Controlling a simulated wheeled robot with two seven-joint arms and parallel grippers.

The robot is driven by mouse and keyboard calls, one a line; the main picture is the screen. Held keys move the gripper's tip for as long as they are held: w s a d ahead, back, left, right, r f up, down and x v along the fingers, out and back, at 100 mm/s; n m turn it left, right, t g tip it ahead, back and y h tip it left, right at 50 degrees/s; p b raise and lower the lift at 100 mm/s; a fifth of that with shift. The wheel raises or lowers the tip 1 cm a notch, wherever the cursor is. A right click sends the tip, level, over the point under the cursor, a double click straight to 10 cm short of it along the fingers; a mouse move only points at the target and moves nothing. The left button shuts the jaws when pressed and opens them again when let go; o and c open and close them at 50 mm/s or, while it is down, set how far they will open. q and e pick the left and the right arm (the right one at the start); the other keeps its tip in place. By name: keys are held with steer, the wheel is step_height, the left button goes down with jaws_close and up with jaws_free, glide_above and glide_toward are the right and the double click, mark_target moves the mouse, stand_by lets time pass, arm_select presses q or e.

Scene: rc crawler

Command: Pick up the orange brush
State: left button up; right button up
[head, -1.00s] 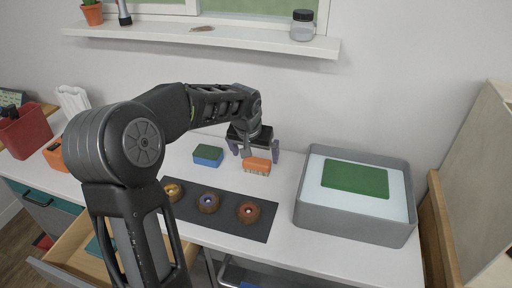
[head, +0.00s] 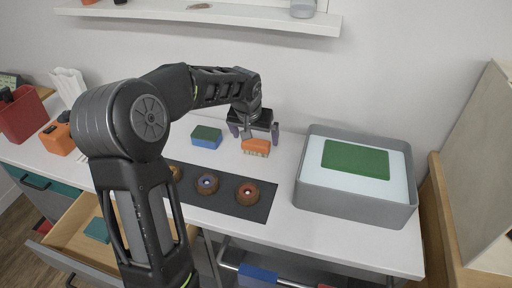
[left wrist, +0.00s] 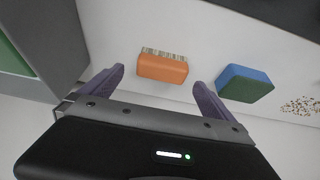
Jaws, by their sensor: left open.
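The orange brush (head: 256,145) lies on the white counter, its pale bristles facing the front. It also shows in the left wrist view (left wrist: 162,68), where its bristles point to the top of the picture. My left gripper (head: 254,132) is open just behind and above the brush. In the left wrist view the open purple fingertips (left wrist: 157,78) stand to either side of the brush, with gaps on both sides, and nothing is held. My right gripper is not in view.
A green and blue sponge (head: 207,137) lies left of the brush. A dark mat (head: 262,210) with several round wooden pieces lies in front. A grey bin (head: 355,205) with a green pad stands right. A shelf (head: 200,14) hangs above; a drawer (head: 72,232) is open.

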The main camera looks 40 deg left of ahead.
mark_target(256, 141)
arm_select(q)
steer(key=b+x, duration=0.2)
steer(key=x, duration=0.3)
steer(key=shift+a+f, duration=0.15)
steer(key=shift+a, duration=0.05)
stand_by(0.4)
steer(key=c, duration=1.3)
step_height(256, 141, up, 10)
steer(key=shift+r, duration=0.1)
stand_by(0.5)
